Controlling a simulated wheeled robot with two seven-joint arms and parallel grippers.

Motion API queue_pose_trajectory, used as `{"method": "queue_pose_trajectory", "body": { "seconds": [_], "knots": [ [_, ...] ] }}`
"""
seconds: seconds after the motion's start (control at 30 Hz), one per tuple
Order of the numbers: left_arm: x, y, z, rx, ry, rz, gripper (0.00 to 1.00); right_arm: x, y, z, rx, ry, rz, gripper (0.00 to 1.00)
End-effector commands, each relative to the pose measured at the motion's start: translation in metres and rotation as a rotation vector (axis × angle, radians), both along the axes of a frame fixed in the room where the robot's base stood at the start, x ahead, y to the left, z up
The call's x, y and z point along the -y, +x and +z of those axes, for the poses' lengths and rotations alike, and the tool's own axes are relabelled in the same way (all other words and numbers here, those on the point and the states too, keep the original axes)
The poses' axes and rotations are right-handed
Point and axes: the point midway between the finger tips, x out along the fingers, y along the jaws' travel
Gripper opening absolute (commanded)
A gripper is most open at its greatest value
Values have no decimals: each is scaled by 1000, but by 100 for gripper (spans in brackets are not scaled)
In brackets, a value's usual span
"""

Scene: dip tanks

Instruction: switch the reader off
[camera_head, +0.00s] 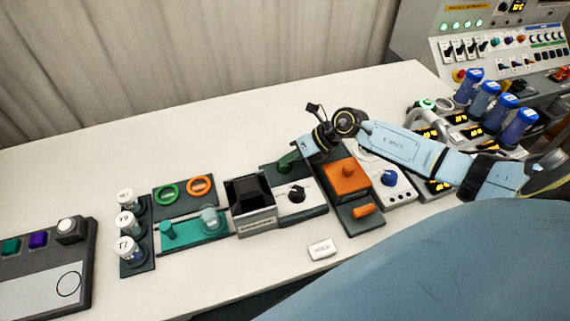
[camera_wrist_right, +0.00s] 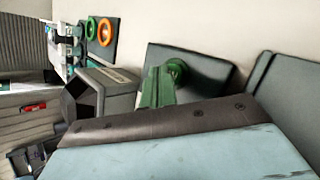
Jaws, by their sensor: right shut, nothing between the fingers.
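A grey box with a black slanted top (camera_head: 250,203), which may be the reader, stands on the white table. Beside it on the right is a white unit with a black knob (camera_head: 297,193). Behind that unit, a green lever (camera_head: 288,160) stands on a dark base plate (camera_head: 270,176); the lever also shows in the wrist view (camera_wrist_right: 157,88). My right gripper (camera_head: 302,147) is shut and empty, close to the lever's upper end. I cannot tell whether they touch. My left gripper is out of view.
An orange block (camera_head: 346,178) on a dark plate stands right of the knob unit. Left are a teal tray (camera_head: 190,235), green and orange rings (camera_head: 200,185) and white-capped vials (camera_head: 130,250). Blue-capped tubes (camera_head: 487,98) stand at the right. The table's back left is clear.

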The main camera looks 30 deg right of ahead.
Motion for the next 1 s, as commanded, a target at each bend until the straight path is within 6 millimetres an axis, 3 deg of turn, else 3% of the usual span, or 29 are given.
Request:
{"method": "queue_pose_trajectory", "body": {
  "seconds": [0.6, 1.0],
  "knots": [
    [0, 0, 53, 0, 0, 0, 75, 0, 0, 58, 2, 0, 0, 0],
    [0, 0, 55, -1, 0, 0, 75, 0, 0, 60, 1, 1, 0, 0]
  ]
}}
